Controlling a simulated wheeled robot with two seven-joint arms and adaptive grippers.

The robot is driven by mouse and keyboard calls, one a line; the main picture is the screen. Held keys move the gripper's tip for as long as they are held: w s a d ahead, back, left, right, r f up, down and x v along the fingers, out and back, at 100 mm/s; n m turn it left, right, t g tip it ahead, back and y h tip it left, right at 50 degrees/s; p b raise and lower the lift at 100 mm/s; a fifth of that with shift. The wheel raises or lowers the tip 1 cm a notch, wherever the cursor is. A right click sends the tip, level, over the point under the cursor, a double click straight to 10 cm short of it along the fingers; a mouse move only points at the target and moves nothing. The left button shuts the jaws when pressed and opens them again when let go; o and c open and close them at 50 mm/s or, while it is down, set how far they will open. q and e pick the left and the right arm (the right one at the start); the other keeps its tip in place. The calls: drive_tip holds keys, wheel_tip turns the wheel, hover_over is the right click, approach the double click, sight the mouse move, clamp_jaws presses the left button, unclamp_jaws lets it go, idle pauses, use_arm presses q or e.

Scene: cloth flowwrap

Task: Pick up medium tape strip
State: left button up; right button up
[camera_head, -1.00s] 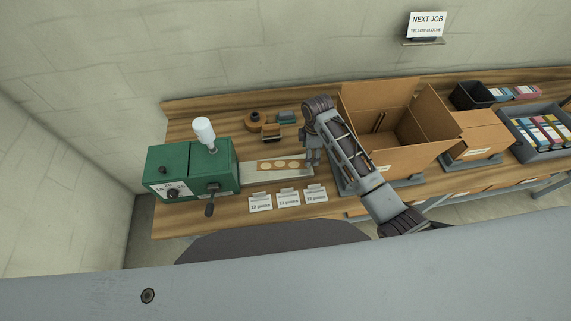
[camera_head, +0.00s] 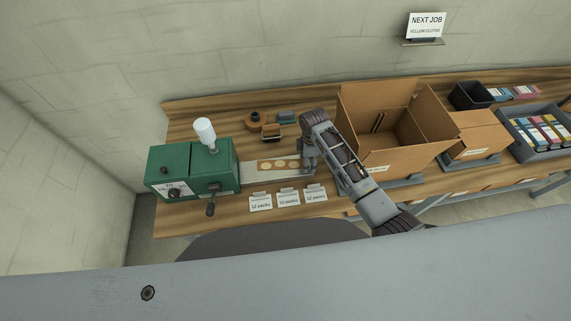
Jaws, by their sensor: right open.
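My right gripper (camera_head: 310,169) points down at the right end of the pale plate (camera_head: 256,178) that runs out from the green machine. It is open, and nothing shows between its fingers. A tan strip with several pale round spots (camera_head: 278,165) lies on this plate, just left of the gripper. I cannot tell whether it is the medium tape strip or whether the gripper touches it. A brown tape roll or dispenser (camera_head: 254,119) and a small tan and dark block (camera_head: 271,131) stand behind the plate. My left gripper is out of view.
The green machine (camera_head: 190,172) with a white bottle (camera_head: 204,131) stands at left. Several "packs" cards (camera_head: 289,198) line the front edge. A large open cardboard box (camera_head: 398,156) stands close to my right arm. Bare wood (camera_head: 215,116) shows behind the machine.

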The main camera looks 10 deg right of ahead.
drive_tip(key=c, duration=0.9)
drive_tip(key=shift+o, duration=0.2)
drive_tip(key=shift+r, duration=0.2)
wheel_tip(320, 180, up, 18)
drive_tip(key=shift+f, duration=0.15)
drive_tip(key=shift+a+m, duration=0.1)
drive_tip(key=shift+m, duration=0.2)
idle(0.6)
